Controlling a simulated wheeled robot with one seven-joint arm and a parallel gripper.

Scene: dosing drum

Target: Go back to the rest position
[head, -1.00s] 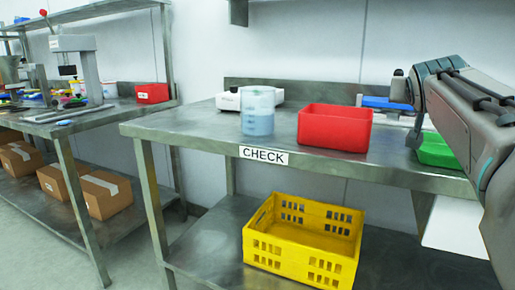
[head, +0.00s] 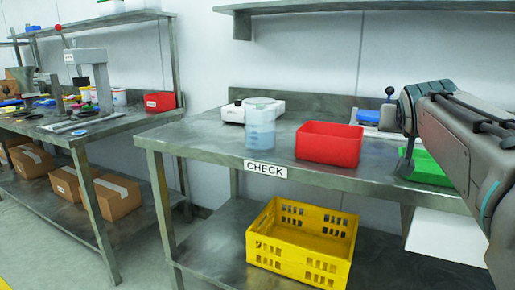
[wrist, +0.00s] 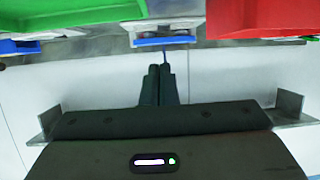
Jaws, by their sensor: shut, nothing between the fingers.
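My arm (head: 465,130) is folded at the right of the head view, over the right end of the table marked CHECK (head: 215,150). In the wrist view my gripper (wrist: 160,70) shows as two dark fingers together, with nothing between them. A green bin (wrist: 65,12) and a red bin (wrist: 260,18) show at the top of that view, apart from the fingers. In the head view the fingertips cannot be made out clearly.
A clear beaker (head: 260,125) with bluish contents, a white device (head: 235,110) and the red bin (head: 328,145) stand on the table. A yellow crate (head: 300,240) sits on the lower shelf. Another bench (head: 100,130) stands left, with cardboard boxes (head: 115,195) below. Floor shows between them.

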